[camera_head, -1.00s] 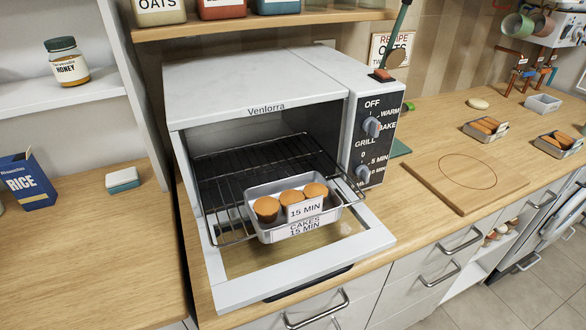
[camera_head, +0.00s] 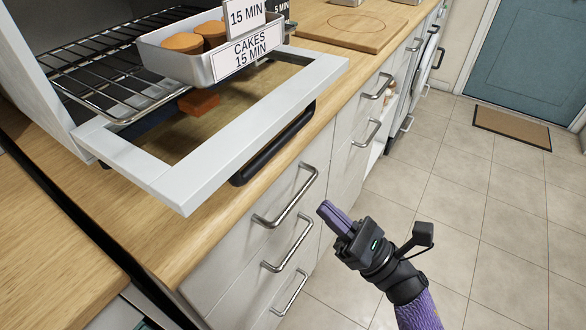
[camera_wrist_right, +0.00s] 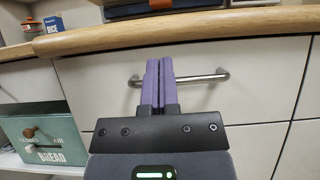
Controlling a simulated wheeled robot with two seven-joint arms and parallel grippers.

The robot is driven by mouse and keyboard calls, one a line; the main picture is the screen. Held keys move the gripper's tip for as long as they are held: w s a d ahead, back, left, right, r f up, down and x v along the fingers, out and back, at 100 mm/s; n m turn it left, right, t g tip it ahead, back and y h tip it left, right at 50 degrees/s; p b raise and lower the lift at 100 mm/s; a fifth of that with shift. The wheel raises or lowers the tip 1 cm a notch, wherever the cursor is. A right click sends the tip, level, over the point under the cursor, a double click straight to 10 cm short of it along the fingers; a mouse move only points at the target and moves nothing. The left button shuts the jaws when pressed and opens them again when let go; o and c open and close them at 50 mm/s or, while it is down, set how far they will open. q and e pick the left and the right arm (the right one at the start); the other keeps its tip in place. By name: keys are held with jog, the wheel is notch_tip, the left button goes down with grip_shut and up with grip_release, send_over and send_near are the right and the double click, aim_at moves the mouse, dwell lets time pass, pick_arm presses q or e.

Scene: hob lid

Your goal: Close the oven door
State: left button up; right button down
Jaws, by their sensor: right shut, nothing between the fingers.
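The oven door (camera_head: 190,181) hangs open and flat in the head view, a pale frame around a window, with a black handle (camera_head: 273,145) along its front edge. The oven (camera_head: 48,88) shows only in part at the left. A wire rack (camera_head: 110,88) reaches out over the door with a tin of cakes (camera_head: 190,66) on it. My right gripper (camera_head: 328,210) is shut and empty, in front of the drawers, below and right of the door handle. In the wrist view its purple fingers (camera_wrist_right: 158,66) are together before a drawer handle. My left gripper is not in view.
The wooden counter (camera_head: 150,240) runs under the oven. Drawers with metal handles (camera_head: 287,195) face my right gripper. A round-marked board (camera_head: 345,25) lies on the counter beyond.

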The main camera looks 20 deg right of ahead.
jog(key=x, duration=0.6)
jog(key=r, duration=0.1)
jog(key=r+p, duration=0.1)
jog(key=w+a+r, duration=0.1)
jog(key=r, duration=0.1)
jog(key=shift+w+r+p, duration=0.1)
jog(key=shift+p, duration=0.2)
